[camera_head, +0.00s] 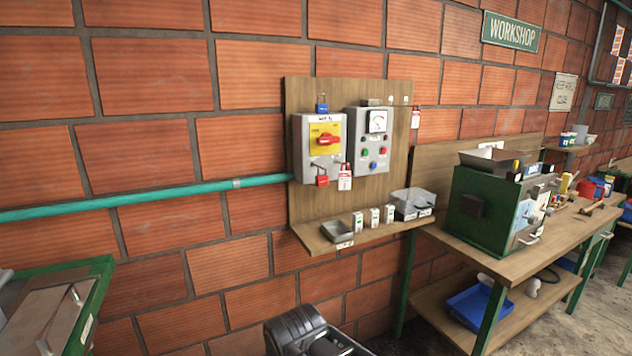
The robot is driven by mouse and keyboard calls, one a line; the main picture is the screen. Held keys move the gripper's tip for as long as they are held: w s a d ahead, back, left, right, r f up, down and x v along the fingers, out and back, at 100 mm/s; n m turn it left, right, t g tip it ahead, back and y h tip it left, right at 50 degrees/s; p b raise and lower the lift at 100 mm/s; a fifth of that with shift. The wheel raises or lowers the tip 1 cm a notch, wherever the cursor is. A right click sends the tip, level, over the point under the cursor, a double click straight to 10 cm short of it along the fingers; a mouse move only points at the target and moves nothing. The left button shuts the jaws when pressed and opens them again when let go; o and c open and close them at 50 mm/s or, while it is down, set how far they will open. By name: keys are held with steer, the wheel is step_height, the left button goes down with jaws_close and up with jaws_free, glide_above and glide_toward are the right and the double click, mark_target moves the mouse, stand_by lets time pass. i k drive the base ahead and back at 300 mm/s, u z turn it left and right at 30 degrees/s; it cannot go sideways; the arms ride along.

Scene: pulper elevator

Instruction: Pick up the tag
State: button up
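A red-and-white tag (345,177) hangs at the lower right of the grey switch box (306,165), beside a red padlock (322,180). Another red-and-white tag (415,118) hangs at the right edge of the wooden backboard (347,88). The switch box has a yellow plate with a red rotary handle (327,139), and a blue padlock (321,104) sits on top. I cannot tell how either tag is attached.
A shelf (300,232) below the boxes holds a small tray (336,231), several small white boxes and a clear bin (413,204). A dark ribbed object (296,330) rises at the bottom edge. A workbench with a green machine (484,212) stands at right. A green-framed unit (60,300) stands lower left.

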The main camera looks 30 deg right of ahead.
mark_target(345, 176)
steer(key=u, duration=0.05)
steer(key=i, duration=1.55)
steer(key=z, duration=1.05)
